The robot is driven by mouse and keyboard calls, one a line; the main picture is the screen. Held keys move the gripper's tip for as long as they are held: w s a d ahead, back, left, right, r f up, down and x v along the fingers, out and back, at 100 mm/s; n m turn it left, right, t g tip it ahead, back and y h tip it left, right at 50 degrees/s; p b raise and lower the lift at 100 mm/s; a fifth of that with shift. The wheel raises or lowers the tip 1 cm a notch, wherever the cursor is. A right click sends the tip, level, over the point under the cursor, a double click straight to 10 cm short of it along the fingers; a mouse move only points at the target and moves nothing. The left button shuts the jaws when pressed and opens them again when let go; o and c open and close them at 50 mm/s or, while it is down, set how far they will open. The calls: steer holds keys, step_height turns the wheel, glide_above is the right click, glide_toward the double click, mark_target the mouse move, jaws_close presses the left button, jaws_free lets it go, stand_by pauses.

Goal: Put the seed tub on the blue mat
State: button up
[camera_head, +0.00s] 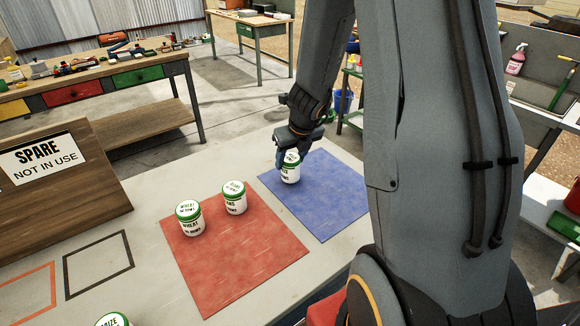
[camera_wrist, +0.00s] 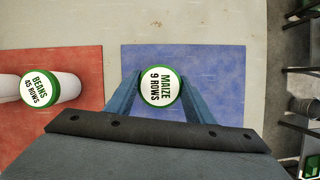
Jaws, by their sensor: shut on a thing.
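A white seed tub with a green-rimmed lid reading "MAIZE 9 ROWS" (camera_wrist: 160,86) is upright between the fingers of my gripper (camera_wrist: 160,92). In the head view, my gripper (camera_head: 290,158) is shut on this tub (camera_head: 290,175) from above, over the left part of the blue mat (camera_head: 328,205). The wrist view shows the tub within the outline of the blue mat (camera_wrist: 225,75). The tub's base is at or very near the mat; I cannot tell whether it touches.
The red mat (camera_head: 245,260) lies to the left, with a wheat tub (camera_head: 190,219) and a beans tub (camera_head: 234,198) on it. Another maize tub (camera_head: 113,320) shows at the bottom edge. A "SPARE NOT IN USE" board (camera_head: 50,200) leans at left. The blue mat's right part is clear.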

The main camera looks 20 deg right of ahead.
steer(key=shift+f+b, duration=0.35)
steer(key=shift+f, duration=0.3)
steer(key=shift+f, duration=0.15)
steer(key=o, duration=1.2)
steer(key=shift+c, duration=0.2)
steer(key=shift+r, duration=0.2)
steer(key=p+v, duration=0.7)
steer(key=v, duration=0.5)
steer(key=s+a+r+n+g, duration=0.1)
steer(key=s+a+n, duration=0.4)
steer(key=n, duration=1.2)
steer(key=s+a+r+n+g, duration=0.1)
steer(key=s+a+r+n, duration=0.2)
steer(key=n, duration=1.5)
steer(key=s+a, duration=0.3)
steer(key=s, duration=0.3)
steer(key=shift+s+a+n, duration=0.15)
steer(key=shift+s+n, duration=0.1)
steer(key=shift+n, duration=0.05)
